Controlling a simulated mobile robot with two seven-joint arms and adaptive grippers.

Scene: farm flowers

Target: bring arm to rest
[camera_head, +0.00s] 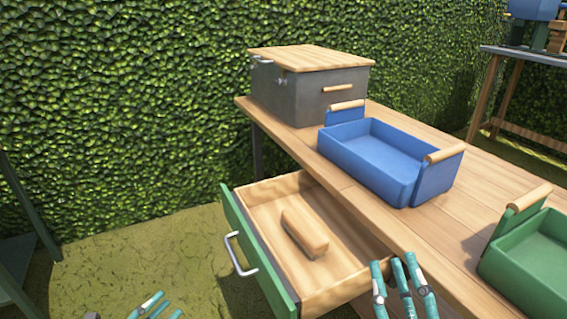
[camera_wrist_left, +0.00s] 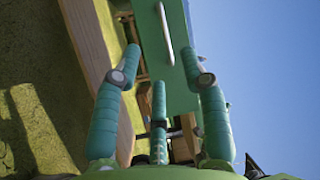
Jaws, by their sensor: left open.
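My left gripper (camera_head: 155,305) shows only at the bottom edge of the head view, left of the open drawer. Its green fingers also show in the left wrist view (camera_wrist_left: 163,80), spread apart with nothing between them. Beyond them there is a green panel with a pale handle (camera_wrist_left: 165,32). My right gripper (camera_head: 398,267) is at the bottom of the head view, by the table's front edge and the drawer's right end. I see nothing held in it, but its finger opening is unclear. Both arms are mostly out of the head view.
An open drawer with a green front (camera_head: 257,255) juts out from the wooden table (camera_head: 445,225) and holds a wooden block (camera_head: 304,233). On the table are a grey box with wooden lid (camera_head: 310,92), a blue tray (camera_head: 362,170) and a green tray (camera_head: 500,268). A hedge stands behind.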

